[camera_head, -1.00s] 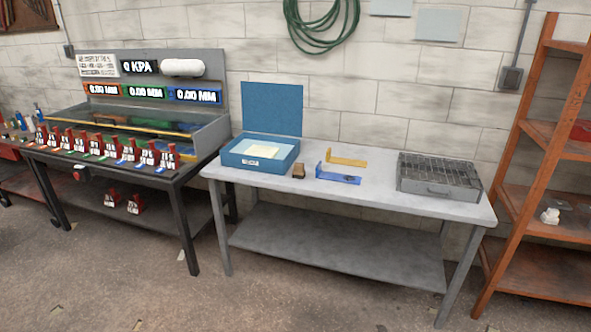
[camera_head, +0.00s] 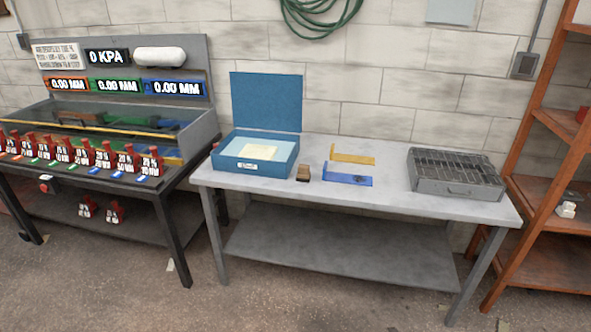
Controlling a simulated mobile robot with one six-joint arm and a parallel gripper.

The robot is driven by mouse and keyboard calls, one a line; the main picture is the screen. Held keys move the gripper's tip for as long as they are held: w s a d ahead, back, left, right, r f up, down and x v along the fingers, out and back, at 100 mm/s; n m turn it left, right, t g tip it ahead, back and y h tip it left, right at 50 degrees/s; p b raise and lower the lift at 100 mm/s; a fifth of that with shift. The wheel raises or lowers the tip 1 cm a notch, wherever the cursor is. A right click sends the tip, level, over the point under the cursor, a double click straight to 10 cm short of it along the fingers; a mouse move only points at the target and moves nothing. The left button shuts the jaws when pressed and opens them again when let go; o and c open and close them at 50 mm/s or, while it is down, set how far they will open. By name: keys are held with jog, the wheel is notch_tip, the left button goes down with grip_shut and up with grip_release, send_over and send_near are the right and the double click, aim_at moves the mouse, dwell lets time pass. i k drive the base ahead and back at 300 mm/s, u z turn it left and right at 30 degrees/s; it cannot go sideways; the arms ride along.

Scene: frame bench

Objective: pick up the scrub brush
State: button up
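A small brown block-like object (camera_head: 303,173) stands on the grey table, just right of the blue box; it may be the scrub brush, but it is too small to tell. My gripper is not in view, and nothing is seen touching the brown object.
The grey table (camera_head: 400,205) holds an open blue box (camera_head: 254,169), a yellow bracket (camera_head: 352,159), a blue bracket (camera_head: 348,180) and a grey case with a wire grid (camera_head: 456,186). A gauge bench (camera_head: 178,210) stands left, an orange shelf (camera_head: 541,173) right. Floor in front is clear.

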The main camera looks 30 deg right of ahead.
aim_at(304, 175)
jog(key=u, duration=0.15)
jog(key=i, duration=0.9)
jog(key=u, duration=0.25)
